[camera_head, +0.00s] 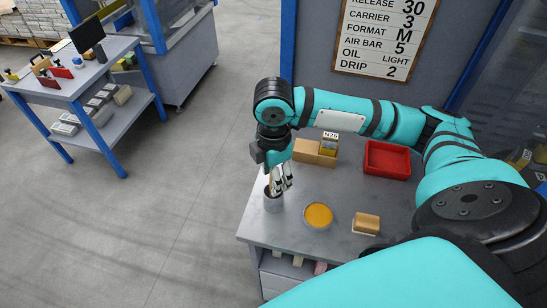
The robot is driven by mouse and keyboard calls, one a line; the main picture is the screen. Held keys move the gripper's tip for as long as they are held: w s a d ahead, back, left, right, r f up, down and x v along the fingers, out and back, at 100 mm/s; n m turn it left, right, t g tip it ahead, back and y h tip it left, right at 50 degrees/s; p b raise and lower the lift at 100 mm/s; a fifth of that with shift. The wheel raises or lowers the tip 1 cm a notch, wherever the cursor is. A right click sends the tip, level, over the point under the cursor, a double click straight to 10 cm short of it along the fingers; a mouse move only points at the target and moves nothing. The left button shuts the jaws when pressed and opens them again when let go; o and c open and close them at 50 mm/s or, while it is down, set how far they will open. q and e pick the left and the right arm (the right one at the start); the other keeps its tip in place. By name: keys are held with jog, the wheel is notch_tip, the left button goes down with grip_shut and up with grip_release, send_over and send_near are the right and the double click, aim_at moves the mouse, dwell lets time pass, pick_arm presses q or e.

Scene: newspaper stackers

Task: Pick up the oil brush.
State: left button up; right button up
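My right gripper (280,181) points down over the grey metal cup (273,203) near the left edge of the table. Its fingers are at the cup's mouth, and I cannot tell whether they are apart or closed on something. No oil brush can be clearly made out; the gripper hides most of the cup's opening. A round dish of orange-yellow oil (318,215) sits to the right of the cup. A small tan block with a pale lower edge (367,222) lies further right. My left gripper is not in view.
A red tray (387,160) and a cardboard box (314,153) with a small labelled carton (328,144) stand at the back of the grey table (345,196). A sign board (386,38) is behind. Another workbench (80,85) stands at far left.

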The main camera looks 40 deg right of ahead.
jog(key=shift+f, duration=0.3)
grip_shut()
